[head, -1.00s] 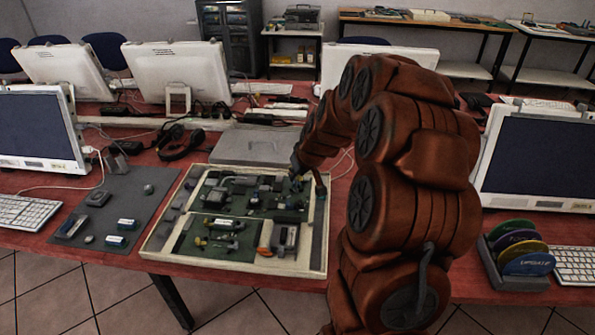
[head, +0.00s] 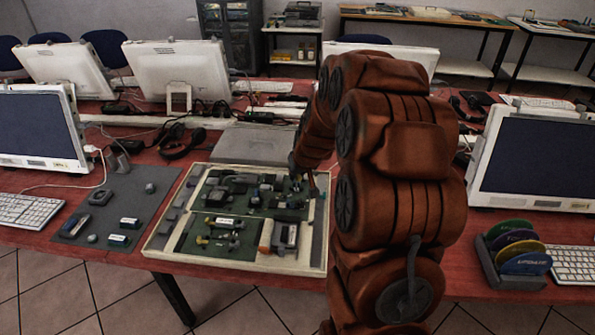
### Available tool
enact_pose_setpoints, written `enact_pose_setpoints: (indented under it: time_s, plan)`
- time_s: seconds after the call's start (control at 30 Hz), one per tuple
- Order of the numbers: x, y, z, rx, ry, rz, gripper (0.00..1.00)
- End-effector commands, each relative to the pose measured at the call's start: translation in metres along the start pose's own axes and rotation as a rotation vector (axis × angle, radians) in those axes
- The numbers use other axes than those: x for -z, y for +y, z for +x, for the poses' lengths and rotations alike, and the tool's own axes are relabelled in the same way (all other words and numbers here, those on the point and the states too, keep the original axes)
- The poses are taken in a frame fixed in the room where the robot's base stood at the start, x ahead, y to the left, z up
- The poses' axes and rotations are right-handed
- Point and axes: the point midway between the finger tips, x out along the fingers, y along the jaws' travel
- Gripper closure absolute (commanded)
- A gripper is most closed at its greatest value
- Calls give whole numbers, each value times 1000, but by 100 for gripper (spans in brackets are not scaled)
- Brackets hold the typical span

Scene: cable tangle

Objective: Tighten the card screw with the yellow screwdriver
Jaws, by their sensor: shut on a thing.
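My gripper (head: 298,184) is low over the upper right part of the open case (head: 152,247), among dark parts on the green board. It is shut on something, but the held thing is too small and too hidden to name. I cannot clearly make out the yellow screwdriver. A small yellow part (head: 202,241) lies in the lower left of the case, too small to identify. The card screw cannot be made out. My arm covers the space just right of the case.
A grey mat (head: 150,207) with several small parts lies left of the case. A closed grey laptop (head: 252,146) lies behind it. Monitors stand left (head: 40,130) and right (head: 535,155). A rack of coloured discs (head: 512,268) stands at the front right.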

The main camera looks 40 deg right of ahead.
Motion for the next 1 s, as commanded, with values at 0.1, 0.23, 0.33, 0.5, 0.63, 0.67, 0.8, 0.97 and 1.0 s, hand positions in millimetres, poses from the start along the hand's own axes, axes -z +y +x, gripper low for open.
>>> enact_pose_setpoints:
  time_s: [0.1, 0.23, 0.33, 0.5, 0.63, 0.67, 0.8, 0.97, 1.0]
  plan:
    - [0, 0, -1, -15, 0, 23, 100]
    - [0, -1, -1, -31, -2, 46, 100]
    - [0, -1, -1, -42, -3, 66, 100]
    - [0, -1, -1, -63, -4, 98, 100]
    - [0, -1, -1, -79, -2, 122, 100]
    - [0, -1, -1, -82, -2, 128, 100]
    - [0, -1, -1, -99, -2, 152, 100]
    - [1, -2, -1, -117, 0, 181, 100]
    - [1, -2, -1, -122, 0, 187, 100]
